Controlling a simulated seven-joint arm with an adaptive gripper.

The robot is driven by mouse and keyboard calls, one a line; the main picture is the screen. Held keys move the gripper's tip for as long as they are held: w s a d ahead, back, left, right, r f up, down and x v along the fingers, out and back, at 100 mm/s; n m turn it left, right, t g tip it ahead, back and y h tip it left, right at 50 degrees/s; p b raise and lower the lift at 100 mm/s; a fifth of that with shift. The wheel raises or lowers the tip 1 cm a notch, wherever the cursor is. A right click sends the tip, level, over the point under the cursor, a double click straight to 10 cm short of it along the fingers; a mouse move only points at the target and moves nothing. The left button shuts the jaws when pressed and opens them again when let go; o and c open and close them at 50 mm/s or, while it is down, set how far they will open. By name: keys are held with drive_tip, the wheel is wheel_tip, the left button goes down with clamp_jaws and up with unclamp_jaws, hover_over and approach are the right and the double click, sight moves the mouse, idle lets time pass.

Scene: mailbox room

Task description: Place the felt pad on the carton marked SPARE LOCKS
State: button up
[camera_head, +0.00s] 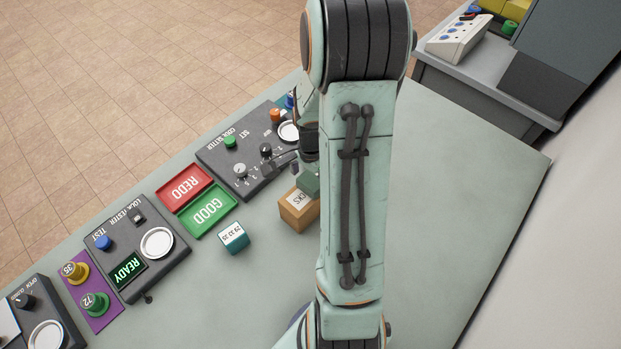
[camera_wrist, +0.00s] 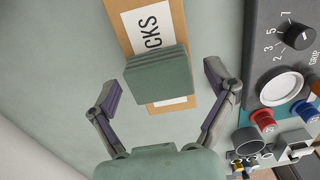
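The carton (camera_head: 296,212) is a small tan box on the table, left of my arm, with a white label on which only "CKS" or similar shows. It also appears in the wrist view (camera_wrist: 178,17). The grey-green felt pad (camera_wrist: 157,76) lies over the carton's label and appears to rest on its top; it also shows in the head view (camera_head: 308,184). My gripper (camera_wrist: 160,80) is open, one finger on each side of the pad with a gap to both. My arm hides most of the gripper in the head view.
A code setter panel (camera_head: 225,155) stands close to the carton. Red REDO (camera_head: 184,187) and green GOOD (camera_head: 208,214) trays, a small teal-and-white block (camera_head: 233,237) and a lock tester (camera_head: 120,235) lie to the left. The table right of my arm (camera_head: 450,190) is clear.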

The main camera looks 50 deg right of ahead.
wheel_tip(320, 180, up, 11)
drive_tip(key=s+a+r+n, duration=0.1)
drive_tip(key=a+r+n, duration=0.1)
drive_tip(key=a+n, duration=0.3)
drive_tip(key=s+a+r+n, duration=0.1)
drive_tip(key=a+r+n, duration=0.2)
drive_tip(key=a, duration=0.4)
drive_tip(key=s+a+n, duration=0.8)
drive_tip(key=a+n, duration=0.1)
drive_tip(key=n, duration=0.2)
drive_tip(key=shift+s+a+f+y, duration=0.15)
drive_tip(key=shift+s+a+y, duration=0.05)
drive_tip(key=shift+a+y, duration=0.2)
drive_tip(key=shift+d, duration=0.1)
